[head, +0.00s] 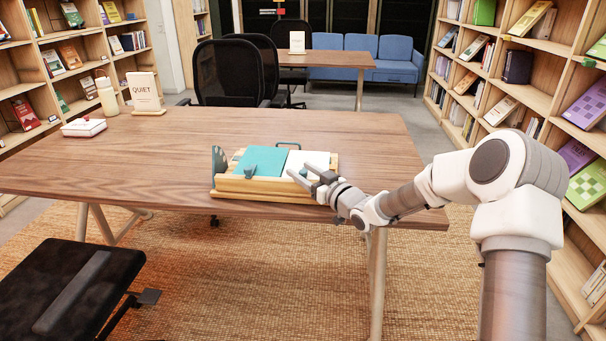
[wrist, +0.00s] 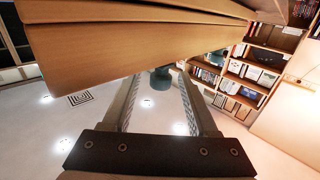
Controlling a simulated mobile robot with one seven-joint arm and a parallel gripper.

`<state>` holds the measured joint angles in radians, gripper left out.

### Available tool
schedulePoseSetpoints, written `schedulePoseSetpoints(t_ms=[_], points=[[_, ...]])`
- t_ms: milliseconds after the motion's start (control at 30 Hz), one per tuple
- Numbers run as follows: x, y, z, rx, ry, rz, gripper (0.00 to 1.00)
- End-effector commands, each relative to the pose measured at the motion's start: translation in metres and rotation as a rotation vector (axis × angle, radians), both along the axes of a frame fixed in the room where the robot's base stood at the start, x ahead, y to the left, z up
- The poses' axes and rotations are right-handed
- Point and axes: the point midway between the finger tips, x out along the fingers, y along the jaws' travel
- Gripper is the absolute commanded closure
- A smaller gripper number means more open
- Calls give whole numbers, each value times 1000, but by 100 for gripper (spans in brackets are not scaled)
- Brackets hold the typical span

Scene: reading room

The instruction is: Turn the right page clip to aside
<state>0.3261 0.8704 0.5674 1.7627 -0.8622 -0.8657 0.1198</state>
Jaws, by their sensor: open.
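A wooden book stand (head: 262,189) on the desk holds an open book with a teal left page (head: 262,161) and a white right page (head: 314,159). The teal left page clip (head: 251,171) sits at the lower edge of the left page. The right page clip (head: 304,172) is small in the head view, partly hidden by my gripper (head: 308,174). In the wrist view it is a teal knob (wrist: 160,78) under the wooden ledge (wrist: 120,60), between the open fingertips of my gripper (wrist: 160,86). Contact cannot be told.
The stand is near the front edge of the wooden desk (head: 120,165). A white-and-red box (head: 84,127), a bottle (head: 107,97) and a QUIET sign (head: 145,90) stand at the far left. Bookshelves (head: 545,95) rise on the right.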

Motion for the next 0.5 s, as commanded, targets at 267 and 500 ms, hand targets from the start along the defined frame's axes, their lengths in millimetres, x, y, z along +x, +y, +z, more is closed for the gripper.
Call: schedulePoseSetpoints(t_ms=[267,500], points=[[0,0,0,0,0,0,46],[0,0,0,0,0,0,90]])
